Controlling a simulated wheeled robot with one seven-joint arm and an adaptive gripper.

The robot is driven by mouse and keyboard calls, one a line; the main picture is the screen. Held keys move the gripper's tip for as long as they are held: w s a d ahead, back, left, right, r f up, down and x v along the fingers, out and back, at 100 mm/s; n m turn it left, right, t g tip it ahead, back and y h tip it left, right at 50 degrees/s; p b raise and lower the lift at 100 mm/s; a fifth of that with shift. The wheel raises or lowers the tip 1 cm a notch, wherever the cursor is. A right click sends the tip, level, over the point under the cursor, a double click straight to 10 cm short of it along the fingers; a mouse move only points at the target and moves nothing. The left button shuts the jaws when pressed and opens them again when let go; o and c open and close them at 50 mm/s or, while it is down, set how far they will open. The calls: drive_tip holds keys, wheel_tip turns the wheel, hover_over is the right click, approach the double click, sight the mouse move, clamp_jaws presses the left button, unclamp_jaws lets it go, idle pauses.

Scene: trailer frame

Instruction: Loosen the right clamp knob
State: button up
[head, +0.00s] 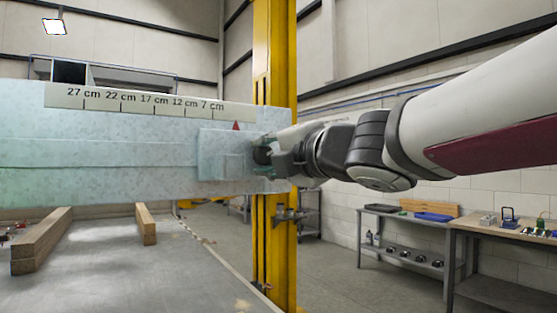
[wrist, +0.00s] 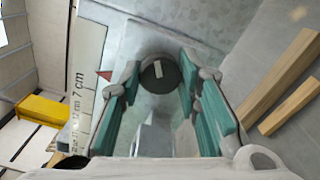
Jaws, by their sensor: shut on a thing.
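The right clamp knob (wrist: 158,72) is a dark round knob with a pale bar across its face, on the grey metal beam. In the wrist view it sits between the teal-padded fingers of my gripper (wrist: 160,84), which is shut on it. In the head view, my gripper (head: 272,160) reaches in from the right to the beam's right end and partly hides the knob. A centimetre scale (head: 145,102) runs along the beam's top, with a red pointer (head: 236,126) right of the 7 cm mark. The red pointer also shows in the wrist view (wrist: 104,75).
A yellow post (head: 274,70) stands behind the beam's right end. Wooden blocks (head: 42,240) lie on the grey surface below the beam. A workbench (head: 470,226) with small items and a lower shelf stand at the right, with open floor before them.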

drive_tip(key=shift+f, duration=0.1)
idle(0.3)
drive_tip(key=o, duration=1.1)
drive_tip(key=shift+o, duration=0.2)
drive_tip(key=shift+s+d, duration=0.2)
drive_tip(key=shift+s, duration=0.1)
drive_tip(key=v, duration=1.1)
drive_tip(key=shift+d, duration=0.1)
